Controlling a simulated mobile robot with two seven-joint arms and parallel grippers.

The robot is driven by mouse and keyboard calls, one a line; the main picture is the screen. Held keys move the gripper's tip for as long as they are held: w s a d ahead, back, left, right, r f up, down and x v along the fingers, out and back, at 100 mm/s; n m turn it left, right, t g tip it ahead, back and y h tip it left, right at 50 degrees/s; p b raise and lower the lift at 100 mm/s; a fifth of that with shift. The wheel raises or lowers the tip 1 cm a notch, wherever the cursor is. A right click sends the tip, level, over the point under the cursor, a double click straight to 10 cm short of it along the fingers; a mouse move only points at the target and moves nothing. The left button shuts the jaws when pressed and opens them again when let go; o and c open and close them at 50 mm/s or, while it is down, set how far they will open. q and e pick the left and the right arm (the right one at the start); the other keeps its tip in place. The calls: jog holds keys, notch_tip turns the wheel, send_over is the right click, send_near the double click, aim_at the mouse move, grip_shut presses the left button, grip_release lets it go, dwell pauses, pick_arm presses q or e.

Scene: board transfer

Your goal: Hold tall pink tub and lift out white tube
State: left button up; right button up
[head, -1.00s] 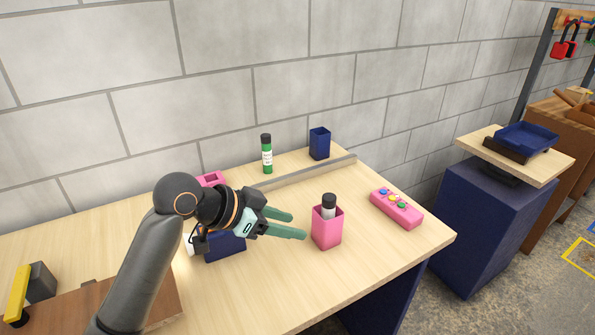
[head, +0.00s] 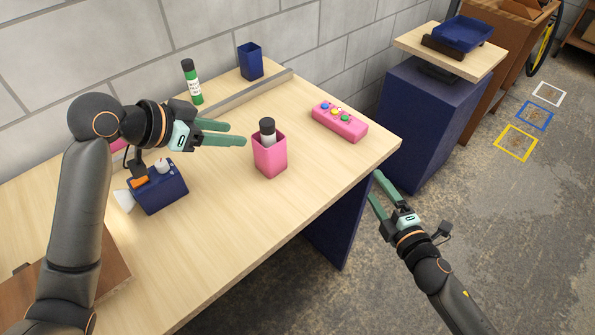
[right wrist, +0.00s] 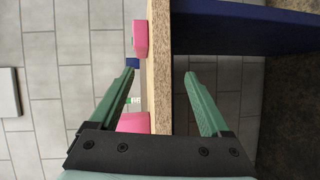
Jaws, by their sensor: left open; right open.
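The tall pink tub (head: 270,158) stands upright on the wooden table near its right edge. The white tube (head: 267,134) with a black cap stands in it, its top above the rim. My left gripper (head: 238,134) is open and empty, its fingertips just left of the tub and apart from it. My right gripper (head: 374,187) is open and empty, beyond the table's right edge, right of the tub. In the right wrist view, a pink shape (right wrist: 134,122), probably the tub, shows partly behind the open fingers.
A pink button box (head: 339,121) lies right of the tub. A green tube (head: 192,82) and a blue tub (head: 250,62) stand behind a grey rail (head: 232,96). A blue box (head: 160,188) sits below my left gripper. Table (head: 215,230) in front of the tub is clear.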

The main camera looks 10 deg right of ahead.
jog(key=shift+o, duration=1.3)
jog(key=w+r+n+t+y, duration=0.1)
jog(key=w+r+n, duration=0.3)
jog(key=r+n, duration=0.2)
jog(key=w+r+n+t+y, duration=0.1)
jog(key=w+r+n+y, duration=0.1)
jog(key=w+r+n, duration=0.2)
notch_tip(320, 180, up, 3)
jog(key=n, duration=0.3)
jog(key=shift+w+d, duration=0.3)
jog(key=shift+d, duration=0.05)
jog(key=n+g+y, duration=0.4)
jog(key=n+y, duration=0.1)
jog(key=n, duration=0.6)
send_near(269, 145)
jog(key=w+f, duration=0.2)
jog(key=f, duration=0.1)
jog(key=shift+a, duration=0.3)
jog(key=x, duration=1.2)
jog(key=shift+w, duration=0.25)
